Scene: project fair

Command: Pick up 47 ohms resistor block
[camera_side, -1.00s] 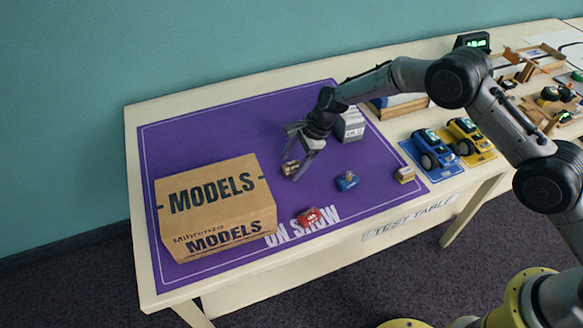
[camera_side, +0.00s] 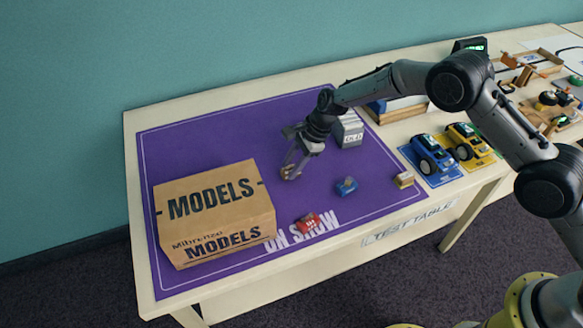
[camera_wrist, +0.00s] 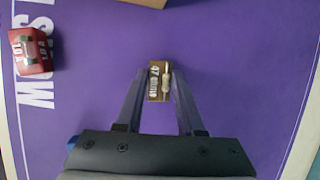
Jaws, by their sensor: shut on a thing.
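The 47 ohms resistor block (camera_wrist: 158,82) is a small brown block with white lettering and a pale resistor on its top. It sits between my gripper's fingertips in the wrist view, and my gripper (camera_wrist: 159,90) is shut on it. In the side view my gripper (camera_side: 291,171) reaches down to the purple mat, and the block (camera_side: 290,174) shows between the fingers at mat level. I cannot tell whether the block still touches the mat.
A red block (camera_side: 308,223) and a blue block (camera_side: 346,186) lie on the purple mat (camera_side: 230,130). A cardboard MODELS box (camera_side: 215,213) stands left. A tan block (camera_side: 404,180), a grey OLD box (camera_side: 348,131) and toy cars (camera_side: 433,157) are to the right.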

